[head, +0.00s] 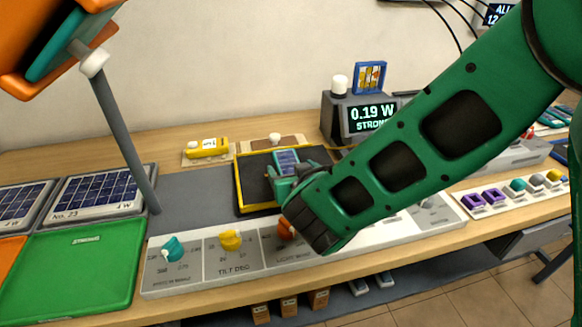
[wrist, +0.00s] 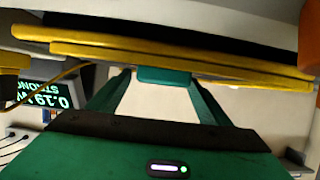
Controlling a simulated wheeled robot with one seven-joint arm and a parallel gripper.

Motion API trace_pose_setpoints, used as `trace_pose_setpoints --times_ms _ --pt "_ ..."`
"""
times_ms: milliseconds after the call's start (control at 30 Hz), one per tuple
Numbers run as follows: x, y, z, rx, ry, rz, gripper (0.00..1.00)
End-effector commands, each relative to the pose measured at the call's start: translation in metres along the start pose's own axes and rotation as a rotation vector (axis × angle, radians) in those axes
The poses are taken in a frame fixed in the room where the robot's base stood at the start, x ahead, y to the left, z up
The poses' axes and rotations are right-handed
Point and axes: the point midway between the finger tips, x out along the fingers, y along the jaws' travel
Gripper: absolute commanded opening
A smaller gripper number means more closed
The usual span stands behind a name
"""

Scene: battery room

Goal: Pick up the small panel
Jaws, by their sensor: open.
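The small panel (head: 287,157), with blue cells and a teal edge, is at the black tray with a yellow rim (head: 238,190). My gripper (head: 288,183) is at the panel's near side, over the tray, and its wrist hides part of the tray. In the wrist view my gripper (wrist: 163,84) has its two fingers spread apart. The yellow rim (wrist: 90,50) crosses the top of the wrist view. I cannot tell whether a finger touches the panel.
A control strip with knobs (head: 215,262) runs along the front. A meter box (head: 335,120) reads 0.19 W, STRONG. A framed blue-and-yellow piece (head: 370,77) stands on it. A green tray (head: 75,275) and larger panels (head: 98,190) lie left, beside a grey post (head: 122,130).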

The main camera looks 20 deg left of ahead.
Motion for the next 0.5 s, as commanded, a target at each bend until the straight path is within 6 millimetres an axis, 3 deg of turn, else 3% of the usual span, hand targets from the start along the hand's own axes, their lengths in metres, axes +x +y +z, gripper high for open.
trace_pose_setpoints --times_ms 100,300,500 --pt "-0.0003 0.0001 0.0002 0.0 0.0 0.0 0.69" --pt "-0.0004 0.0002 0.0003 0.0 -0.001 0.0 0.23" --pt "-0.0005 0.0005 0.0 0.0 0.0 0.001 0.19"
